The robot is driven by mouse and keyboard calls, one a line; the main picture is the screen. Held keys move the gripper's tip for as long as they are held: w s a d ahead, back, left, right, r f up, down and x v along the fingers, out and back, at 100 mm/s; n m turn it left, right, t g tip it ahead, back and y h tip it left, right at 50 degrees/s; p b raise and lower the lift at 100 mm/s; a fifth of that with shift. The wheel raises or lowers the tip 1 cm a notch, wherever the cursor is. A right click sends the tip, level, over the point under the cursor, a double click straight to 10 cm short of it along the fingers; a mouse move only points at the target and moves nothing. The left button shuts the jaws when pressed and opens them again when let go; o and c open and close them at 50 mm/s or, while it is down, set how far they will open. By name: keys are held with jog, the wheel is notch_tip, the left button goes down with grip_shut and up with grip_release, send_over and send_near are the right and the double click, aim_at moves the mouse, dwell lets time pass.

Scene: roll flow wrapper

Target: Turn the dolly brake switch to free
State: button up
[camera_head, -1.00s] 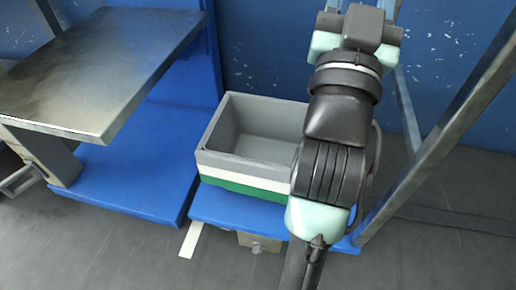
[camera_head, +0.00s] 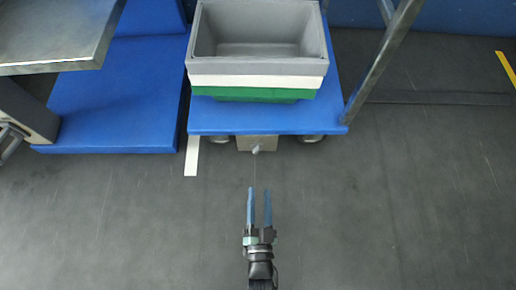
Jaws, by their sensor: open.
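The dolly (camera_head: 240,120) is a blue platform at the upper middle. Under its front edge sits a beige box (camera_head: 244,143) with a small pale knob, the brake switch (camera_head: 256,149), on its front. The switch is small, so its exact setting cannot be told. My gripper (camera_head: 259,190) is open and empty. Its two blue fingers point up the picture toward the switch, apart from it, over the dark floor.
A grey crate (camera_head: 258,67) with white and green bands stands on the dolly. A metal post (camera_head: 378,60) rises at the dolly's right. A steel table (camera_head: 60,30) and blue base (camera_head: 120,110) stand left. The floor (camera_head: 400,210) in front is clear.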

aim_at(259, 151)
jog(key=w+b, duration=0.5)
jog(key=w, duration=0.7)
jog(key=shift+w, duration=0.3)
grip_shut()
